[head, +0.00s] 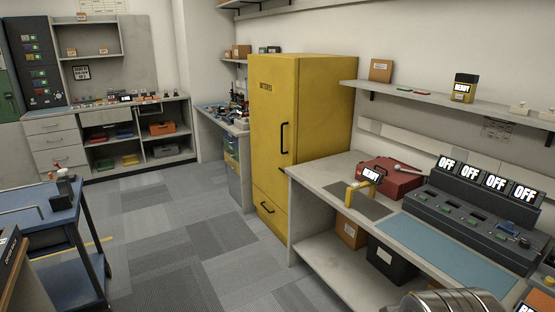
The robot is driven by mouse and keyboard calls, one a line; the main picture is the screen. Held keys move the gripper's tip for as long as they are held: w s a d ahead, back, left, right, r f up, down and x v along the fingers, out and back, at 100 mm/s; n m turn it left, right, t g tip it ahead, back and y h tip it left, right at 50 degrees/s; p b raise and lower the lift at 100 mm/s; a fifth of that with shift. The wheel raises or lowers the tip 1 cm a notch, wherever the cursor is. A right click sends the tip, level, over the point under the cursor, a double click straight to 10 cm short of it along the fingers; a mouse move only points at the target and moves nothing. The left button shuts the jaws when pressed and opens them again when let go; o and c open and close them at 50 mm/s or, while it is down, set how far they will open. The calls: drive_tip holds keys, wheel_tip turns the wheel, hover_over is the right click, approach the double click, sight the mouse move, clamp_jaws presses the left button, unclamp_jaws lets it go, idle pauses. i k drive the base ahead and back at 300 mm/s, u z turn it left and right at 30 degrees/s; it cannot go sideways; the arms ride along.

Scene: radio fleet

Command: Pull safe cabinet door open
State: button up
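The safe cabinet (310,110) is a tall yellow metal cabinet standing in the middle of the head view, against the wall. A black vertical bar handle (284,138) is on the right side of the door. Below is a separate yellow lower panel with a small black handle (267,207).
A grey workbench (335,168) adjoins the cabinet's right side, bearing a red case (390,178) and a dark charger console (470,218) with OFF displays. A blue cart (45,230) stands at left. The carpeted floor (180,250) before the cabinet is clear.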

sight(273, 86)
drive_tip(key=u, duration=0.25)
drive_tip(key=i, duration=1.55)
drive_tip(key=u, duration=0.55)
drive_tip(key=i, duration=1.5)
drive_tip(key=u, duration=0.45)
drive_tip(key=i, duration=0.85)
drive_tip(key=u, duration=0.1)
